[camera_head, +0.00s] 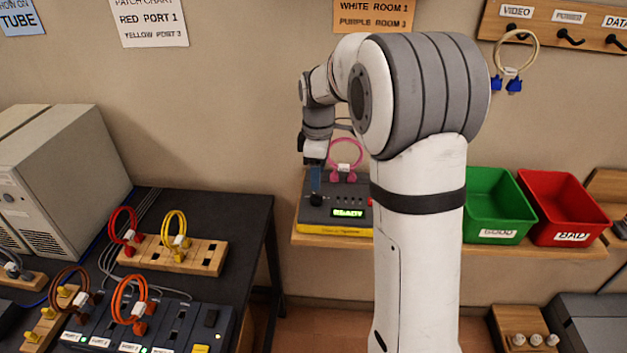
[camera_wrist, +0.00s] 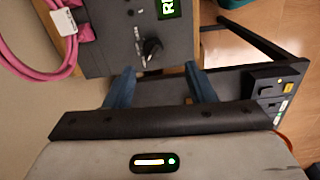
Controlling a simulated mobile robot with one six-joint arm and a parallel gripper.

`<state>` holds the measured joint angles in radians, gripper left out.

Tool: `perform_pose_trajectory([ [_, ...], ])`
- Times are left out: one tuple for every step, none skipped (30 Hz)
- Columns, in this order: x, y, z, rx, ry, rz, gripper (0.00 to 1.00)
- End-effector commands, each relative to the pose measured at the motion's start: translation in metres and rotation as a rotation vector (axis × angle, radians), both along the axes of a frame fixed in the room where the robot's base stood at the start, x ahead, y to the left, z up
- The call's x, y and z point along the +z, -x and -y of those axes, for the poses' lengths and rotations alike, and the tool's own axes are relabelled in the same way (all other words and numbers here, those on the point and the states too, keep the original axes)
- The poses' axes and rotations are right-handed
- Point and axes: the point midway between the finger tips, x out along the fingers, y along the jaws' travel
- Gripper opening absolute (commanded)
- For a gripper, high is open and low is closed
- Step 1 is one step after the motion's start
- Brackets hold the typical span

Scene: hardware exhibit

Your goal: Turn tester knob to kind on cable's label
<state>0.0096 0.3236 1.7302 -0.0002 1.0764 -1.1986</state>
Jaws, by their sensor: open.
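The tester (camera_head: 341,208), a dark box with a yellow base and a green READY display, sits on a wooden shelf in the head view. Its black knob (camera_wrist: 152,47) shows in the wrist view, ahead of and between the two fingertips. A pink cable (camera_head: 345,157) stands looped at the tester with a white label; the label (camera_wrist: 64,21) is in the wrist view's upper left, its writing not readable. My gripper (camera_wrist: 160,70) is open and empty, its blue fingers pointing at the knob, apart from it as far as I can tell.
A green bin (camera_head: 492,205) and a red bin (camera_head: 565,207) stand right of the tester. A dark table (camera_head: 190,208) at left holds coloured cables on a wooden block. A white cable (camera_head: 516,56) hangs on labelled wall hooks at upper right.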

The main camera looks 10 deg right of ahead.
Motion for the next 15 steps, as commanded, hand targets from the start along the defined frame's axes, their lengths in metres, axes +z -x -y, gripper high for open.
perform_pose_trajectory([
  [-0.002,-0.007,0.000,0.028,0.000,-0.006,0.50],
  [-0.003,-0.010,0.001,0.043,0.000,-0.009,0.50],
  [-0.004,-0.012,0.001,0.057,0.000,-0.010,0.50],
  [-0.006,-0.013,0.001,0.065,0.000,-0.012,0.50],
  [-0.008,-0.014,0.001,0.070,0.000,-0.014,0.50],
  [-0.012,-0.015,0.001,0.073,0.000,-0.015,0.50],
  [-0.016,-0.015,0.001,0.074,0.000,-0.015,0.50],
  [-0.019,-0.015,0.001,0.074,0.000,-0.015,0.50],
  [-0.025,-0.014,0.001,0.074,0.000,-0.016,0.50],
  [-0.030,-0.014,0.001,0.073,0.000,-0.016,0.50],
  [-0.035,-0.014,0.001,0.073,-0.001,-0.017,0.50],
  [-0.042,-0.014,0.001,0.073,0.000,-0.016,0.50],
  [-0.047,-0.014,0.001,0.073,-0.001,-0.017,0.50],
  [-0.052,-0.014,0.001,0.072,0.000,-0.016,0.50],
  [-0.058,-0.013,0.001,0.072,0.000,-0.016,0.50],
])
